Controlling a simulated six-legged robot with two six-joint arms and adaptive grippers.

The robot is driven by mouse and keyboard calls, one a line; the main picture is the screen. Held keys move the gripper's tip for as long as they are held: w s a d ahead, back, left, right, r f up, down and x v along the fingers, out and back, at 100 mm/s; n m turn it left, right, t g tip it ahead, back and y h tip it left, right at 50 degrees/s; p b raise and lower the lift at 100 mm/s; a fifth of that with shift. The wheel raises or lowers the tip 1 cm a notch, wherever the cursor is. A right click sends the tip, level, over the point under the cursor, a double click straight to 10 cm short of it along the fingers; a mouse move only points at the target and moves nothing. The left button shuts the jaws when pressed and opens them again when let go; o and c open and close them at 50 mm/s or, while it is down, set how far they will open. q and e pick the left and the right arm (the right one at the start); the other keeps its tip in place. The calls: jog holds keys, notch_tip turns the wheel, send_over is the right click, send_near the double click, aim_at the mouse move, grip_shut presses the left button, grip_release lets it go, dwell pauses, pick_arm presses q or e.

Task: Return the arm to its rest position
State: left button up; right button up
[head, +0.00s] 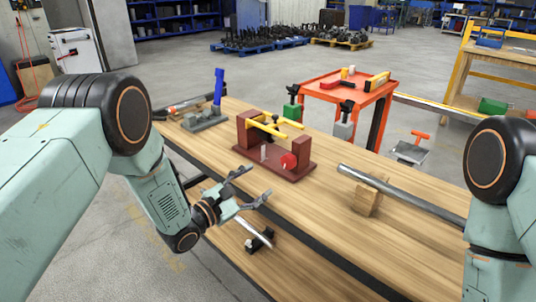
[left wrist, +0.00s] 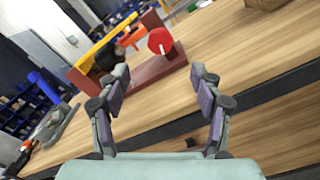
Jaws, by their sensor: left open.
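My left gripper (head: 255,185) is open and empty over the near edge of the wooden workbench (head: 310,225), in front of a dark red fixture (head: 290,172). The fixture carries a yellow bar (head: 268,128) and a red round knob (head: 288,161). In the left wrist view the two fingers (left wrist: 159,78) stand apart with nothing between them, and the fixture (left wrist: 140,88) with its red knob (left wrist: 160,41) lies beyond them. My right arm comes in at the right edge of the head view; its gripper is out of the picture.
A blue-handled tool on a grey base (head: 204,120) stands at the bench's far left. A metal bar (head: 400,192) rests on a wooden block (head: 367,198) at right. An orange cart (head: 378,95) stands behind.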

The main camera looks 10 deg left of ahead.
pick_arm(q)
jog(key=s+a+f+m+g+y, duration=0.3)
jog(key=s+a+f+m+y, duration=0.1)
jog(key=s+f+m, duration=0.45)
jog(key=s+a+f+m+g+y, duration=0.4)
jog(key=s+f+m, duration=0.4)
jog(key=s+f, duration=0.15)
jog(key=s+a+f+m+g+y, duration=0.1)
jog(key=s+m+g, duration=0.1)
jog(key=s, duration=1.1)
jog(key=s+a+f+m+g+y, duration=0.1)
jog(key=s+g, duration=0.4)
jog(key=s, duration=0.8)
jog(key=shift+s+a+m+g+y, duration=0.3)
jog(key=shift+a+m, duration=0.35)
jog(key=shift+m, duration=0.6)
